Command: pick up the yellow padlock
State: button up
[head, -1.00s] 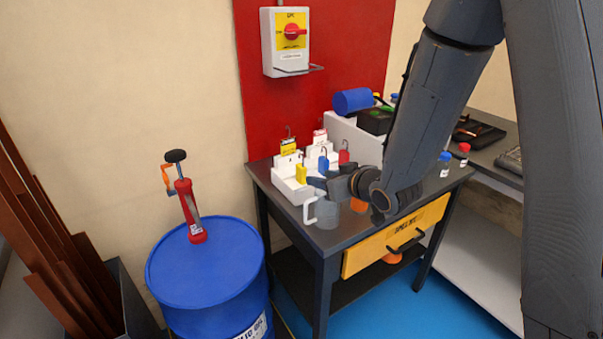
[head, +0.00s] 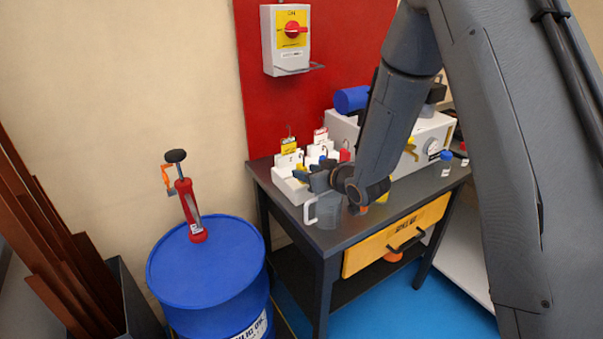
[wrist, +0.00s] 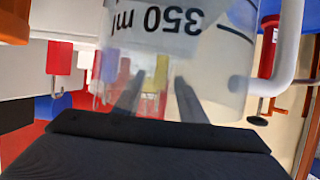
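The yellow padlock (head: 300,168) is in the white holder (head: 287,190) at the left of the bench, mostly hidden by my gripper (head: 309,178). In the wrist view a yellow shape (wrist: 161,72), apparently this padlock, shows between the two dark fingertips of my gripper (wrist: 158,88). The fingers are apart, with a gap between them. I cannot tell whether they touch the padlock. A clear jug (wrist: 215,60) marked 350 ml overlaps this part of the wrist view and blurs it.
The same jug (head: 327,212) stands at the bench's front left, just below my gripper. Red padlocks, one of them clear in the wrist view (wrist: 60,58), and a blue one (wrist: 109,66) are near. A blue drum (head: 208,262) stands left of the bench (head: 345,238).

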grip_shut()
dwell(0.4)
